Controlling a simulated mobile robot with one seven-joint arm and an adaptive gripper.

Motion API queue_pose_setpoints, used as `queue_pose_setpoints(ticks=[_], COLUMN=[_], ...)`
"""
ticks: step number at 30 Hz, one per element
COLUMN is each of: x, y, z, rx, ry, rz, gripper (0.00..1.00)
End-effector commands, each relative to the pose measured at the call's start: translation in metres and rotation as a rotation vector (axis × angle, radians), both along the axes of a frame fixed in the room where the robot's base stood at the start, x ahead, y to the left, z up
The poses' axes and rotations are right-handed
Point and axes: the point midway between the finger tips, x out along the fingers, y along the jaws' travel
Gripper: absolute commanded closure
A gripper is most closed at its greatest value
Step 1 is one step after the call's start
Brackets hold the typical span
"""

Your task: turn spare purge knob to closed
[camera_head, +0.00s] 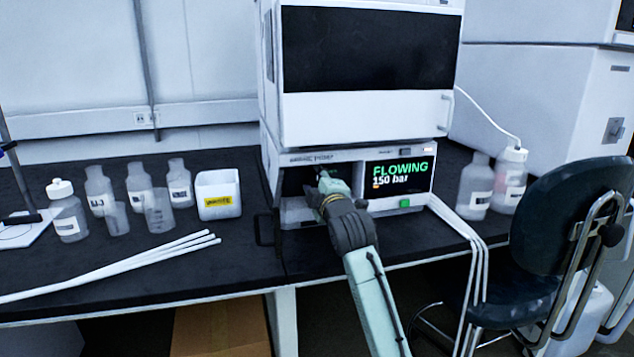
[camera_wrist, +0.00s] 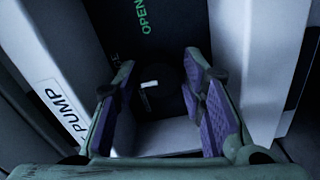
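The purge knob (camera_wrist: 150,98) is a dark round knob with a short white pointer mark, set in a dark recess of the pump module (camera_head: 378,207). In the wrist view, green "OPEN" lettering stands above the knob. Fainter lettering lies to its upper left, too dim to read. My gripper (camera_wrist: 160,72) is open, with its purple-padded fingers on either side of the knob and gaps visible between. In the head view my gripper (camera_head: 325,182) reaches into the module's left front opening and hides the knob. The module's display (camera_head: 399,176) reads "FLOWING 150 bar".
A white cabinet unit (camera_head: 365,107) sits on top of the module. Bottles and a white waste bin (camera_head: 218,195) stand to the left, near white tubes (camera_head: 150,257) on the black bench. A dark chair (camera_head: 565,218) and hanging tubes (camera_head: 478,262) are at the right.

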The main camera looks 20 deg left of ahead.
Motion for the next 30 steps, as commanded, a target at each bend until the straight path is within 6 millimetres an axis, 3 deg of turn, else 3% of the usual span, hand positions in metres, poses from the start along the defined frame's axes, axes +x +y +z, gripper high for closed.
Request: queue_pose_setpoints(ticks=[4,16,30], x=[0.000,-0.007,-0.081], y=[0.000,-0.005,-0.056], z=[0.000,0.000,0.000], rx=[0.001,0.003,0.004], ry=[0.001,0.000,0.000], rz=[0.000,0.000,0.000], gripper=[0.51,0.51,0.51])
